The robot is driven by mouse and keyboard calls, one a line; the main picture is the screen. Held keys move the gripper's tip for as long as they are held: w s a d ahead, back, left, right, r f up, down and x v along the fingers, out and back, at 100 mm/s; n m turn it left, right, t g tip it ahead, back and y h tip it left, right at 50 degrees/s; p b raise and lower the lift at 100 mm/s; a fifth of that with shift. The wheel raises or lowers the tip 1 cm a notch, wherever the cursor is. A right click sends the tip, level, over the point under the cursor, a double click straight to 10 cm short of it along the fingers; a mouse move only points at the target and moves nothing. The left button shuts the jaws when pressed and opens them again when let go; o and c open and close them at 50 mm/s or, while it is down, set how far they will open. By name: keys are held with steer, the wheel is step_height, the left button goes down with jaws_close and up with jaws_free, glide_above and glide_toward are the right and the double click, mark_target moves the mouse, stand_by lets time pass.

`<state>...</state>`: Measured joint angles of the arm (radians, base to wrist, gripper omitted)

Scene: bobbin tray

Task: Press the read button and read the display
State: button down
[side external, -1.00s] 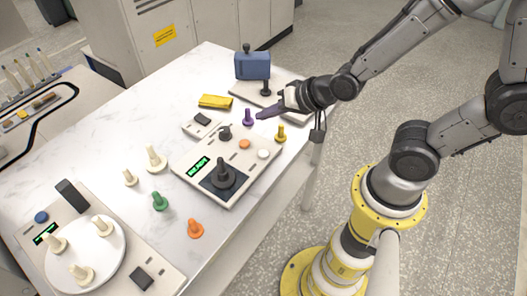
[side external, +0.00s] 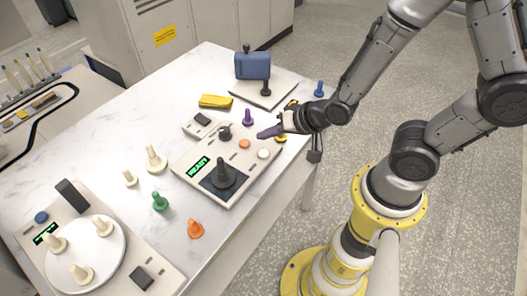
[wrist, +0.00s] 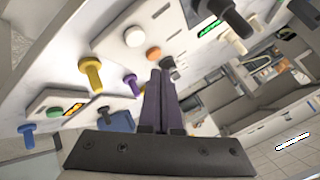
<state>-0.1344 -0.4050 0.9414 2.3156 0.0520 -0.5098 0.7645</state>
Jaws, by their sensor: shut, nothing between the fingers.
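The light device panel (side external: 190,155) lies mid-table with a lit green display (side external: 199,167), which seems to read READY. It carries an orange button (side external: 244,143), a white button (side external: 264,153), a black knob (side external: 224,133) and a black peg (side external: 224,175) on a dark square. I cannot tell which button is the read button. My gripper (side external: 262,134) is shut and empty, its purple fingers just above the panel's far right edge near the orange button. In the wrist view the fingertips (wrist: 160,72) point towards the orange button (wrist: 153,53); contact is not visible.
A yellow peg (side external: 281,139) stands close by my gripper, partly hidden. A purple peg (side external: 248,116) and a small box (side external: 201,124) stand behind the panel. A blue peg (side external: 319,88) stands by the far plate. Green (side external: 160,201) and orange (side external: 195,228) pegs stand in front.

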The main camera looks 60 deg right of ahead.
mark_target(267, 155)
steer(key=shift+f, duration=1.85)
stand_by(0.6)
steer(key=shift+f, duration=0.4)
steer(key=shift+f, duration=0.45)
stand_by(0.6)
steer(key=shift+r, duration=0.85)
steer(key=shift+r, duration=2.5)
